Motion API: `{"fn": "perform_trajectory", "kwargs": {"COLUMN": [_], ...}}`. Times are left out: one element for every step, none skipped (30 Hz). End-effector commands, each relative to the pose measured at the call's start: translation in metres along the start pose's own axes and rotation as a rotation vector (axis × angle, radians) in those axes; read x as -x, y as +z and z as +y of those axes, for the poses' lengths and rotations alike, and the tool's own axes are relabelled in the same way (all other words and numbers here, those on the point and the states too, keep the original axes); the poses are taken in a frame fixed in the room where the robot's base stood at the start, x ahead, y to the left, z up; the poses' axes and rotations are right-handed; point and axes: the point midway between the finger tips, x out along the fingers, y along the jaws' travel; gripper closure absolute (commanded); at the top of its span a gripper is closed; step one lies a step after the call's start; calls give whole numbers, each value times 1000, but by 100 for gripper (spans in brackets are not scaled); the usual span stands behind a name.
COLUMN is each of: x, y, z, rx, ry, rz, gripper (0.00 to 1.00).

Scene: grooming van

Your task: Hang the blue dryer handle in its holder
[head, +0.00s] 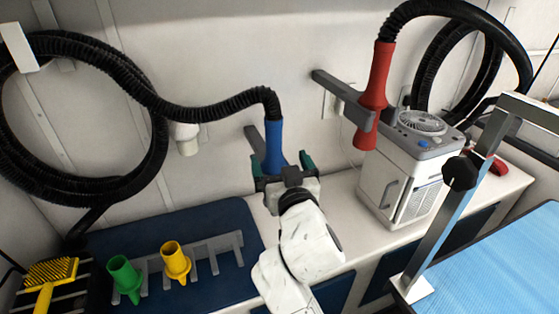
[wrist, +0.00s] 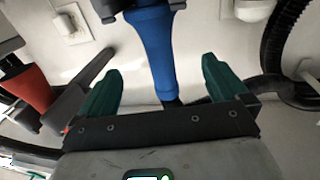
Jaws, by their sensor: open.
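The blue dryer handle (head: 274,148) stands upright by the wall, a black hose joined to its top. Its grey holder (head: 255,142) sticks out from the wall behind and left of it. In the wrist view, the blue handle (wrist: 152,45) runs between dark grey holder pieces (wrist: 108,9) that show on both sides of it. My gripper (head: 284,168) is open, with its green fingers apart on either side of the handle's line. In the wrist view, my gripper (wrist: 162,88) has clear gaps between both fingers and the handle. My gripper hides the handle's lower end in the head view.
A red dryer handle (head: 375,85) hangs in a grey holder (head: 340,88) at right, above a white machine (head: 400,175). A blue mat (head: 205,222) holds green (head: 124,275) and yellow (head: 175,262) nozzles and a grey rack. A metal post (head: 445,220) stands at right.

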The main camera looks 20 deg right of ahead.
Motion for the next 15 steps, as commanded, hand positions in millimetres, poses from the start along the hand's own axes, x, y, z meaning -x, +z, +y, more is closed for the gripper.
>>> {"fn": "perform_trajectory", "kwargs": {"x": [3,4,6,7,8,10,12,13,15,16,17,19,21,22,24], "y": [0,0,0,1,1,1,1,1,1,1,0,0,0,0,1], "z": [0,0,0,0,0,0,0,0,0,0,0,0,0,0,0], "rx": [0,0,0,0,1,0,1,1,1,0,0,0,0,0,0], "ry": [-1,0,0,0,0,0,0,0,0,0,0,0,0,-1,-1], "rz": [0,0,-1,-1,-1,-1,-1,-1,-1,-1,-1,0,0,0,-1], "gripper": [0,0,0,0,0,0,0,0,0,0,0,0,0,0,0]}}
